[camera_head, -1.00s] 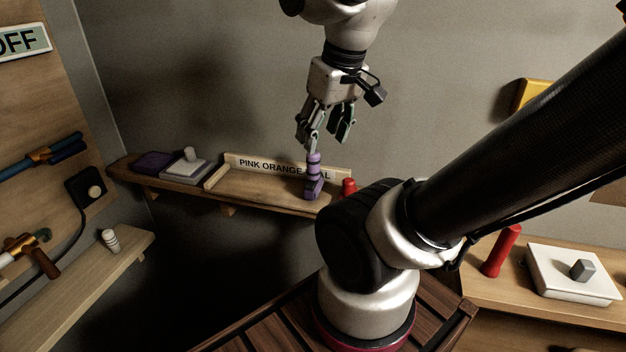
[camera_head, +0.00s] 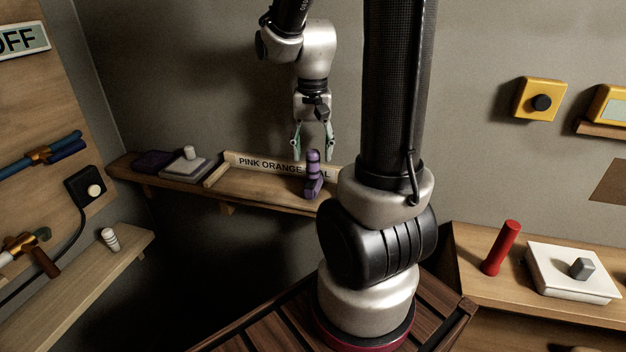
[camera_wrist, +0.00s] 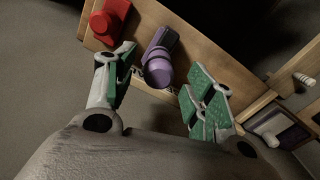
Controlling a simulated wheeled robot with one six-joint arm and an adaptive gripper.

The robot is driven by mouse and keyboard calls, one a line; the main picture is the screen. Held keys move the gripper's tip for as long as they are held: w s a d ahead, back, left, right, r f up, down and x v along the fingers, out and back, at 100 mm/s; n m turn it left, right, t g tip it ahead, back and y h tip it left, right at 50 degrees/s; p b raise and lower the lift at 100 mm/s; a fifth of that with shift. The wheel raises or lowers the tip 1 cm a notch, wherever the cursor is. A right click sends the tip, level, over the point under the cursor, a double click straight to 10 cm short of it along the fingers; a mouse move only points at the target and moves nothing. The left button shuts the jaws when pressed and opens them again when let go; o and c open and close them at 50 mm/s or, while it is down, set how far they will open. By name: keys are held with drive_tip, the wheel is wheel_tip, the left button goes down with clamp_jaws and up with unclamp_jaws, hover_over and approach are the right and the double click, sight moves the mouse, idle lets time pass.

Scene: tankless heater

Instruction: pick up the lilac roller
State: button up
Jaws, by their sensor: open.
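The lilac roller (camera_head: 313,172) stands upright on the wooden wall shelf (camera_head: 258,187), in front of the sign strip. It has a rounded top, dark bands and a wider foot. My gripper (camera_head: 312,156) is open, its fingers pointing down, with the tips beside or just above the top of the roller. In the wrist view the roller (camera_wrist: 159,68) shows between the two green-padded fingers (camera_wrist: 157,85), apart from both. Whether the tips reach below its top is hard to tell.
A red object (camera_wrist: 109,20) stands beside the roller on the shelf, hidden behind my arm in the head view. The sign strip (camera_head: 270,166) runs behind the roller. A grey block with a white knob (camera_head: 188,167) and a purple pad (camera_head: 153,161) lie at the shelf's left.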

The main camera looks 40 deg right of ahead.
sight(313, 173)
wheel_tip(313, 173, down, 4)
drive_tip(key=shift+r, duration=0.1)
clamp_jaws()
idle(0.4)
